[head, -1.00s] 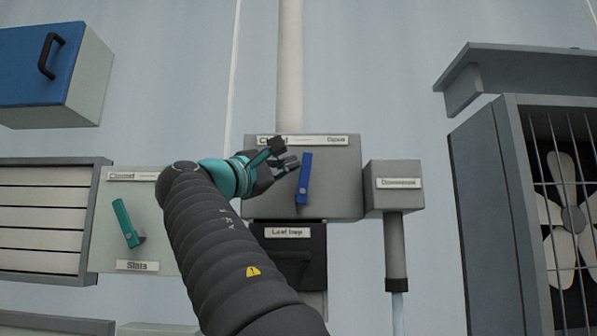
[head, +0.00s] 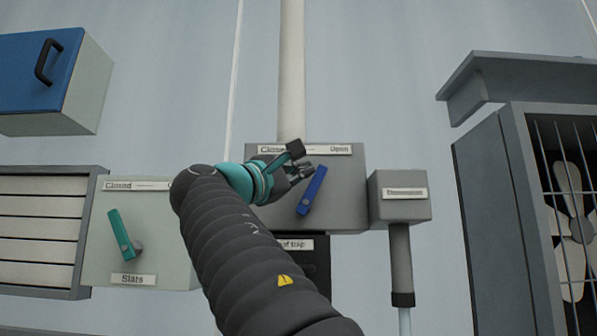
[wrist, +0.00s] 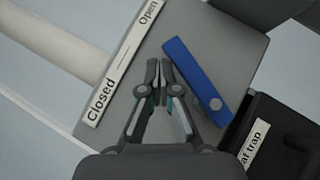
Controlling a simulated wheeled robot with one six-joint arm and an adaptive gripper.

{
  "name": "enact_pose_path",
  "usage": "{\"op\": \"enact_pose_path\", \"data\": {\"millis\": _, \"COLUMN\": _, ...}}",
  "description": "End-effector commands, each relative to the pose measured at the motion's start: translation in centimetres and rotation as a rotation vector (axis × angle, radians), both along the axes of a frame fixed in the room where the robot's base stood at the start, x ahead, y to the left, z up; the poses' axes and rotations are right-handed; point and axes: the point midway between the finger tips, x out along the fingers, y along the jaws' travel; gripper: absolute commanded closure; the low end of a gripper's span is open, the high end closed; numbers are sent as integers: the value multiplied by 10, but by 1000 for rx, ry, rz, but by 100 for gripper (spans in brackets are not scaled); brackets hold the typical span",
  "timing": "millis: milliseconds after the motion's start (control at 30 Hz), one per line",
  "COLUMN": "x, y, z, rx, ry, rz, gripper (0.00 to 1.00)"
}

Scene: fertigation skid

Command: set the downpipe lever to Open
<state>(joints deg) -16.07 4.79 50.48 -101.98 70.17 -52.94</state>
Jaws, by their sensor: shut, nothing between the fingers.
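The downpipe lever is a blue bar (head: 312,190) on a grey box (head: 345,215) below a white vertical pipe. It tilts up and to the right, toward the Open end of the box's Closed–Open label (head: 340,150). A small box to the right carries the downpipe label (head: 404,193). My gripper (head: 298,160) is shut and empty, just left of the lever's upper end. In the wrist view, the shut fingertips (wrist: 158,65) lie close beside the blue lever (wrist: 197,80); I cannot tell if they touch.
A teal slats lever (head: 122,235) is on a panel at the left. A leaf trap box (head: 318,262) sits below the grey box, partly behind my arm. A caged fan (head: 570,215) is at the right and a blue-fronted cabinet (head: 35,75) at upper left.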

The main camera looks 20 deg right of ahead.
Motion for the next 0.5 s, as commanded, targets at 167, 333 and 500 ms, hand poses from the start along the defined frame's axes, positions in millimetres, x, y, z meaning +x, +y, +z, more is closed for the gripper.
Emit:
{"op": "enact_pose_path", "data": {"millis": 167, "x": 0, "y": 0, "z": 0, "rx": 0, "ry": 0, "rz": 0, "gripper": 100}}
{"op": "enact_pose_path", "data": {"millis": 333, "x": -1, "y": 3, "z": -1, "rx": 1, "ry": 0, "rz": 2, "gripper": 100}}
{"op": "enact_pose_path", "data": {"millis": 500, "x": -7, "y": 19, "z": -7, "rx": 1, "ry": 2, "rz": 6, "gripper": 100}}
